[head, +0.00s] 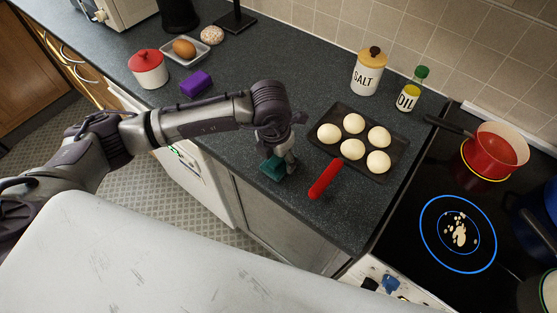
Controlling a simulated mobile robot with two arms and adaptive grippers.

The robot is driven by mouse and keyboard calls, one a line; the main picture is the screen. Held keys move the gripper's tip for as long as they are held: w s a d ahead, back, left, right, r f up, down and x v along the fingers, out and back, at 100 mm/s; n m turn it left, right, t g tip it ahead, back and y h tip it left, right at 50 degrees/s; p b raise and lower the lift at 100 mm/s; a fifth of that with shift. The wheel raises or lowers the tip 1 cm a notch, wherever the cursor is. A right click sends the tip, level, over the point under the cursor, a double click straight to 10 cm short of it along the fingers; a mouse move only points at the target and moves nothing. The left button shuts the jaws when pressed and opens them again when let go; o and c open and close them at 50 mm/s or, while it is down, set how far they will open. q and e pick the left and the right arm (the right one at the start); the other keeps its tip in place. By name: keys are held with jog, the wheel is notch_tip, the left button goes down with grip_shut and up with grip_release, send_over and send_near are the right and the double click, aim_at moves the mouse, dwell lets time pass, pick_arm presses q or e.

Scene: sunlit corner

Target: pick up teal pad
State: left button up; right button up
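The teal pad (272,168) lies near the front edge of the dark counter. My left gripper (281,160) points down right at the pad, and its fingers overlap the pad's right side in the head view. The fingers are small here and partly hide the pad, so I cannot tell whether they are closed on it or whether the pad touches the counter. My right gripper is not in view.
A red stick-like object (324,179) lies just right of the gripper. Behind it is a dark tray (398,165) with several pale dough balls. A purple block (196,83) lies left. The stove (416,262) with a red pot (495,150) is at right.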

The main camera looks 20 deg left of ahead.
pick_arm(q)
jog(key=c, duration=0.5)
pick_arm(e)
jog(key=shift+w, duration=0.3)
pick_arm(q)
jog(key=shift+r, duration=0.4)
jog(key=r+b, duration=0.1)
jog(key=d+r+b, duration=0.1)
jog(key=r, duration=0.1)
jog(key=shift+d+r, duration=0.1)
jog(key=shift+r, duration=0.2)
jog(key=shift+s+d+r+b, duration=0.15)
jog(key=shift+d+r+b, duration=0.45)
jog(key=shift+d+r, duration=0.85)
jog(key=shift+s+d+r+b, duration=0.1)
jog(key=shift+d+r+b, duration=0.55)
jog(key=shift+d, duration=1.4)
jog(key=shift+s+d+r+b, duration=0.15)
jog(key=shift+d+r+b, duration=0.35)
jog(key=shift+d+r, duration=1)
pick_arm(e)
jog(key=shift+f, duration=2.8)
pick_arm(q)
jog(key=shift+d+f, duration=0.25)
jog(key=shift+f, duration=0.05)
